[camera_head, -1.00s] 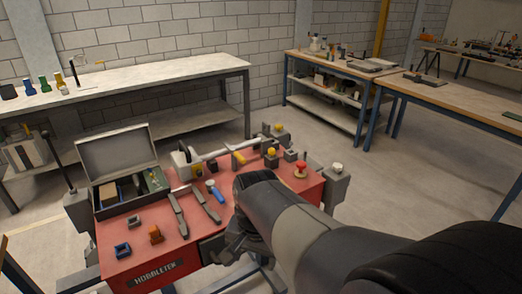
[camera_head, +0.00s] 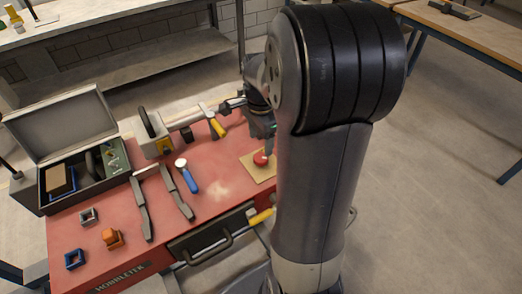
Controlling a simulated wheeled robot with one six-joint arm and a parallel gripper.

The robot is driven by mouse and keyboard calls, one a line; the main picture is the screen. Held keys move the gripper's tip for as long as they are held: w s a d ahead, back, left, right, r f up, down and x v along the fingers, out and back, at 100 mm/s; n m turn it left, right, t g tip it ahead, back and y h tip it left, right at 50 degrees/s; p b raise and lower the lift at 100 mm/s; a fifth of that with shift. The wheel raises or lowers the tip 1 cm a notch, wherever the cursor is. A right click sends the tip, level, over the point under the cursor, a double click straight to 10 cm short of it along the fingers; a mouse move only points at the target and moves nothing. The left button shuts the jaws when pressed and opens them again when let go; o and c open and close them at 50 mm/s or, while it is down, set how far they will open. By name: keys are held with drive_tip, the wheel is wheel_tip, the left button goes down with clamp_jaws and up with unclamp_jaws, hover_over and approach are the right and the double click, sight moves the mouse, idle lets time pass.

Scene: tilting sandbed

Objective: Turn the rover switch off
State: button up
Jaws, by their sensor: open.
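The red machine (camera_head: 222,187) has a flat red top with tools on it. A red round knob (camera_head: 261,158) sits on a tan square plate at the right of this top; it may be the rover switch, but no label shows. My gripper (camera_head: 264,134) is over the right part of the top, just above and behind the red knob in the picture. Its fingers are small and partly hidden by my arm. It appears empty and open, and I cannot tell whether it touches the knob. My arm hides the right end of the machine.
An open grey case (camera_head: 66,125) stands at the left of the top. A drawer handle (camera_head: 212,247) is in front. Floor at right is clear.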

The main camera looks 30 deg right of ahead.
sight(261, 157)
wheel_tip(261, 157, down, 7)
drive_tip(key=shift+r, duration=0.2)
drive_tip(key=c, duration=1)
drive_tip(key=shift+o, duration=0.2)
